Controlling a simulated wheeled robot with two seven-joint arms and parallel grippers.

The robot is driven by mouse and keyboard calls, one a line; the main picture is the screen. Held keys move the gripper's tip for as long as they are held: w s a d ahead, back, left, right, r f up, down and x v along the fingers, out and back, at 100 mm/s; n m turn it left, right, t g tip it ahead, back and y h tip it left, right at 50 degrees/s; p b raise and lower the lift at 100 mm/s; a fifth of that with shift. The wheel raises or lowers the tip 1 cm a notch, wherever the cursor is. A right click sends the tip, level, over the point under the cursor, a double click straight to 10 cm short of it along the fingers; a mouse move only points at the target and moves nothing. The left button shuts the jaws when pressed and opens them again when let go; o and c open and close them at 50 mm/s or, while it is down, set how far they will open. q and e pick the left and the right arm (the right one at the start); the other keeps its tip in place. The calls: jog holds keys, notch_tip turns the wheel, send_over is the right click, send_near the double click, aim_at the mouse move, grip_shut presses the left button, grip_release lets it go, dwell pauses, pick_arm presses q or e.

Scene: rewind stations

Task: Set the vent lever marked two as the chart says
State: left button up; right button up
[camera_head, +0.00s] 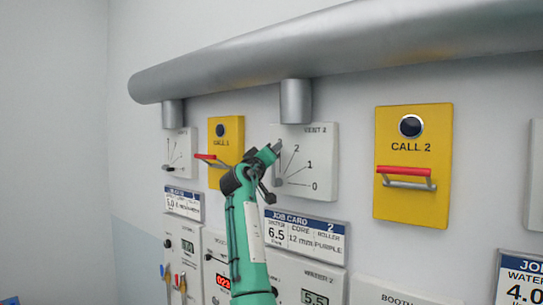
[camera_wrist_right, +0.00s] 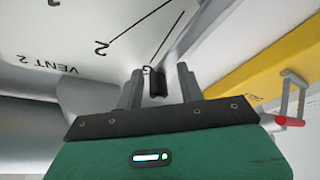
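The white VENT 2 panel (camera_head: 322,150) is on the wall in the middle of the head view, with marks 0, 1 and 2 readable and the top mark partly covered. My right gripper (camera_head: 272,152) is at the panel's upper left and hides much of its lever. In the right wrist view the VENT 2 panel (camera_wrist_right: 60,30) fills the top left. The lever's dark knob (camera_wrist_right: 158,87) sits between the fingers of my right gripper (camera_wrist_right: 160,80), by the partly hidden mark past 2. Gaps show on both sides of the knob. My left gripper is not in view.
Yellow CALL 1 (camera_head: 229,133) and CALL 2 (camera_head: 412,122) boxes with red handles flank the panel. A large grey pipe (camera_head: 330,52) runs above. A job card (camera_head: 306,236) is below, its text partly readable. Another vent panel (camera_head: 180,140) is at left. No vent chart is readable.

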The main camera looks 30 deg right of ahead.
jog(key=b+v, duration=0.6)
jog(key=v, duration=0.7)
jog(key=shift+f+b, duration=0.15)
jog(key=shift+b, duration=0.15)
